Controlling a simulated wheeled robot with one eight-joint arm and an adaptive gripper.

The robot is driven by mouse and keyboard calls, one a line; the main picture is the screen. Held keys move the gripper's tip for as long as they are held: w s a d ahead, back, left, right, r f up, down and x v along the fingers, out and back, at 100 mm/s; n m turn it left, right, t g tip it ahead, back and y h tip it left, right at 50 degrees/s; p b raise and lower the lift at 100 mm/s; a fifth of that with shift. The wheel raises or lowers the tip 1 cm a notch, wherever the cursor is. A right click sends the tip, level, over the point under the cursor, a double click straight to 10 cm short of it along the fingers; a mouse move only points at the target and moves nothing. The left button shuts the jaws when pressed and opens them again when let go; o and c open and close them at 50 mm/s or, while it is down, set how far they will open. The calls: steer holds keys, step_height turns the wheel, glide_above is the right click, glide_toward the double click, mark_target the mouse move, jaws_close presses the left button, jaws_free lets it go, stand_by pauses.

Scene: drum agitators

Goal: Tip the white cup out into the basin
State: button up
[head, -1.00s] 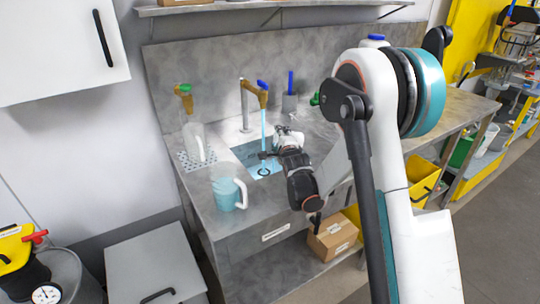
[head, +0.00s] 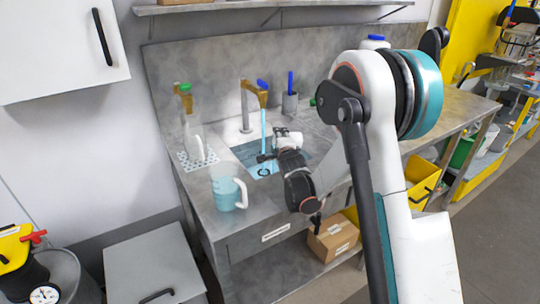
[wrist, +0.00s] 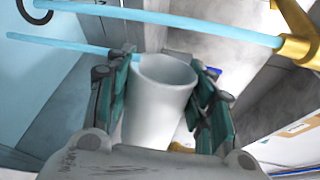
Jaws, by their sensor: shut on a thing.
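My gripper (wrist: 165,72) is shut around the white cup (wrist: 158,105) in the wrist view, one jaw on each side. The cup's open mouth faces away from the wrist, and its axis runs across the direction of the falling water, so it lies on its side. A thin blue stream runs from near its rim toward the basin; whether it leaves the cup is unclear. In the head view my gripper (head: 268,156) is over the basin (head: 242,152), beside the tap's stream.
The brass tap (head: 256,90) runs a blue water stream (head: 263,125) into the basin. A handled jug with blue liquid (head: 226,194) stands on the counter in front. A grey holder (head: 290,103) stands behind.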

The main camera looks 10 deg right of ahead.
steer(key=shift+a+f+n+b, duration=0.15)
steer(key=shift+f+n+b, duration=0.2)
steer(key=shift+n+b, duration=0.05)
stand_by(0.4)
stand_by(0.4)
steer(key=shift+d+r+m+p, duration=0.25)
steer(key=shift+r+m+p, duration=0.25)
steer(key=shift+r+p, duration=0.25)
steer(key=shift+d+r+m+y, duration=0.1)
steer(key=shift+d+m+y, duration=0.2)
steer(key=shift+m, duration=0.2)
steer(key=shift+p, duration=0.3)
